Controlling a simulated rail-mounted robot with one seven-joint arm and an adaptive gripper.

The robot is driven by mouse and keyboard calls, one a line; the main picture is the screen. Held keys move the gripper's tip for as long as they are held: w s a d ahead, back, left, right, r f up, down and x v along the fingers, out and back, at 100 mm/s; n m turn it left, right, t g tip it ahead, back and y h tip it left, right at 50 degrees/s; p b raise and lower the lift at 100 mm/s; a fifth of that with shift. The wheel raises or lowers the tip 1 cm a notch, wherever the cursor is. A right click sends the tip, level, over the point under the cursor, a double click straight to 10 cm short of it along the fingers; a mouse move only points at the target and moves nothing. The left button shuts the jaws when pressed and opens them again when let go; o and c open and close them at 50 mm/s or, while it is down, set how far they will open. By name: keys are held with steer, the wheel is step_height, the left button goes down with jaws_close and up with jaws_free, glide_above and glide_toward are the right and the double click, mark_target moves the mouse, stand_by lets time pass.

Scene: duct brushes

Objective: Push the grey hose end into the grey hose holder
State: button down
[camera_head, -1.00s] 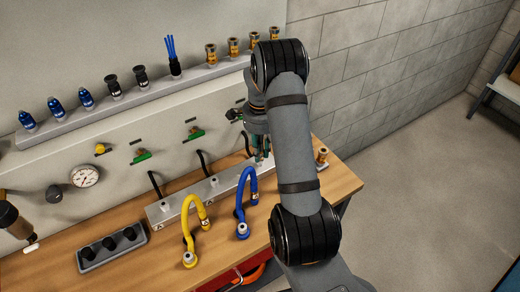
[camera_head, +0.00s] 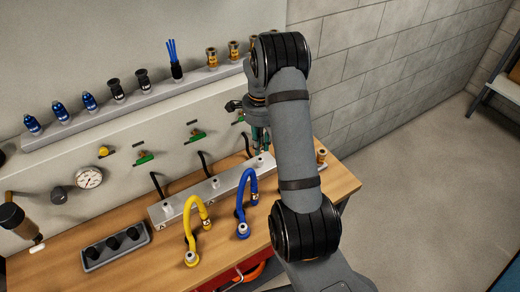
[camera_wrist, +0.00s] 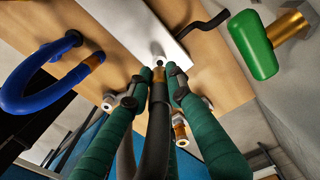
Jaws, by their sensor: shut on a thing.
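My gripper (camera_wrist: 161,82) has two green-wrapped fingers. It is shut on the grey hose end, whose brass collar (camera_wrist: 158,92) shows between the fingertips in the wrist view. The dark grey hose (camera_wrist: 155,145) curves back toward the camera. The hose end's tip points at a small pale fitting, apparently the grey hose holder (camera_wrist: 158,61), on the metal rail (camera_wrist: 140,18). Tip and holder look very close in line; I cannot tell whether they touch. In the head view my gripper (camera_head: 260,138) is over the rail's right end, partly hidden by my arm.
A yellow hose (camera_head: 190,212) and a blue hose (camera_head: 240,200) arch up from the wooden bench (camera_head: 130,265) in front of the rail. Green-handled valves (camera_head: 195,136) are on the panel behind. A brass fitting (camera_head: 321,156) stands to the right.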

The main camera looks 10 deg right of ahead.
steer(key=shift+r+p, duration=0.55)
steer(key=shift+r, duration=0.45)
